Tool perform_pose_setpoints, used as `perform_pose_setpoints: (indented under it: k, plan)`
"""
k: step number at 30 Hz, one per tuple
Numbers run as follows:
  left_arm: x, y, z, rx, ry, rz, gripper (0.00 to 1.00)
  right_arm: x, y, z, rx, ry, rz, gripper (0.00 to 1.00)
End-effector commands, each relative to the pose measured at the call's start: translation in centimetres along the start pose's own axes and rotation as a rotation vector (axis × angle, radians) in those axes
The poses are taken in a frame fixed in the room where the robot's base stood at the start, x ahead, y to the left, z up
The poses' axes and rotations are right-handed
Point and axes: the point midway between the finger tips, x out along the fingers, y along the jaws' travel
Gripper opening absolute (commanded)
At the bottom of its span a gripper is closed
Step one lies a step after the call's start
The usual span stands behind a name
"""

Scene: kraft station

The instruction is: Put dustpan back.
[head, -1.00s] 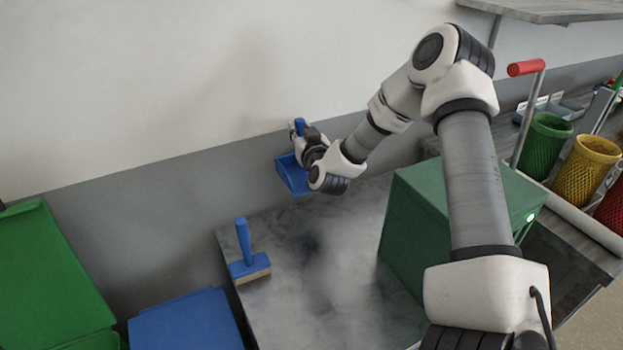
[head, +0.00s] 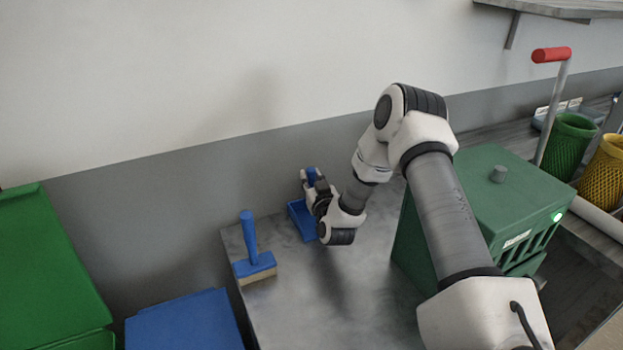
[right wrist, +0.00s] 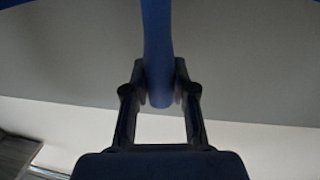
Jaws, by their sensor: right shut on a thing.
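The blue dustpan (head: 302,221) is at the back of the grey table (head: 290,318), near the wall. My right gripper (head: 314,182) is shut on its upright blue handle. In the right wrist view the handle (right wrist: 157,55) stands between the two fingers of the gripper (right wrist: 160,82). The pan is low over the table; I cannot tell whether it touches. Part of the pan is hidden behind my right wrist. A blue hand brush (head: 254,262) stands on the table to the left, handle up. My left gripper is not in view.
A green box-shaped machine (head: 497,190) stands on the right of the table. Blue (head: 185,322) and green (head: 45,265) bins are at the left. Green (head: 568,145) and yellow (head: 604,172) mesh baskets are at the far right. The table between brush and machine is clear.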

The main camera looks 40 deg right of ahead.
Motion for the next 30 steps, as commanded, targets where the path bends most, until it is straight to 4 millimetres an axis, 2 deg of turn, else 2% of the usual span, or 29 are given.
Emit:
perform_pose_setpoints:
  k: [8,9,10,11,22,26,30]
  plan:
    - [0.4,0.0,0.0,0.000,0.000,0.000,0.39,0.0,0.0,0.4,0.000,0.001,0.000,0.00]
    - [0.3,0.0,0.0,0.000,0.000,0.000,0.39,0.0,0.0,0.2,0.000,0.000,0.000,0.36]
    - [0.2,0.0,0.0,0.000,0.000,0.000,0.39,0.0,0.0,0.2,0.000,0.000,0.000,0.47]
    - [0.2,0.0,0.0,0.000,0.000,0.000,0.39,0.0,0.0,0.2,0.000,0.000,0.000,0.51]
    - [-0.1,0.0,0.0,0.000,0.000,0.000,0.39,-0.3,0.0,-0.2,0.001,-0.001,0.000,0.51]
    - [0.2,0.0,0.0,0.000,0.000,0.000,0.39,-2.6,0.0,0.0,0.002,-0.004,0.000,0.51]
    - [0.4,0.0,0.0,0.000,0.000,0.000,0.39,-6.3,0.0,0.0,0.004,-0.005,0.001,0.51]
